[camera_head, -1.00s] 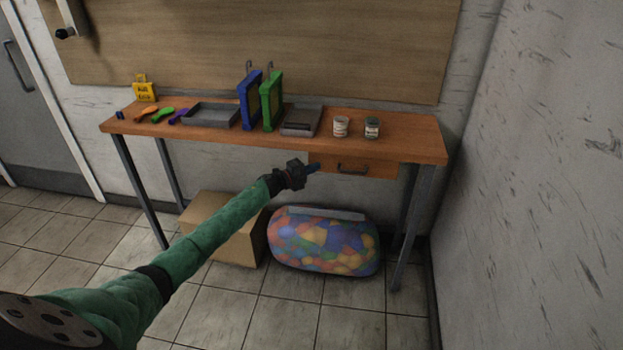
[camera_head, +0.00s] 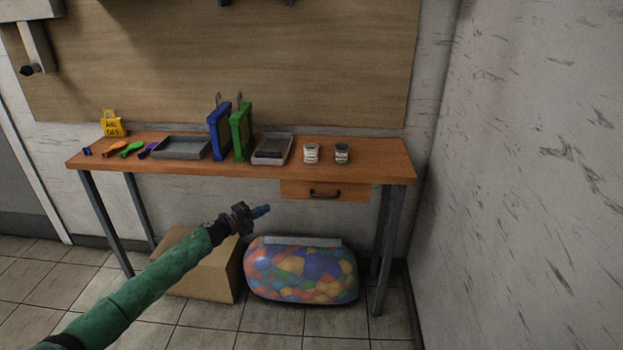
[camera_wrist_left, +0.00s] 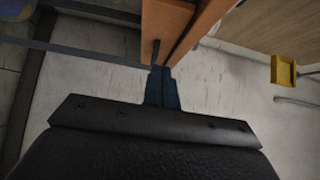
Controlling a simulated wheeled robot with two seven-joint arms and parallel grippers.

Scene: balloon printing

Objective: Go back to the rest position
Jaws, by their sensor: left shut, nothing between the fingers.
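My left gripper (camera_head: 261,212) is shut and empty. In the head view it is in front of and below the table, left of the drawer (camera_head: 325,190) and apart from it. My green left arm comes in from the lower left. The drawer has a dark handle and looks shut. My right gripper is in neither view.
Below stand a cardboard box (camera_head: 205,272) and a bag of colourful balls (camera_head: 300,272). A wall closes the right side.

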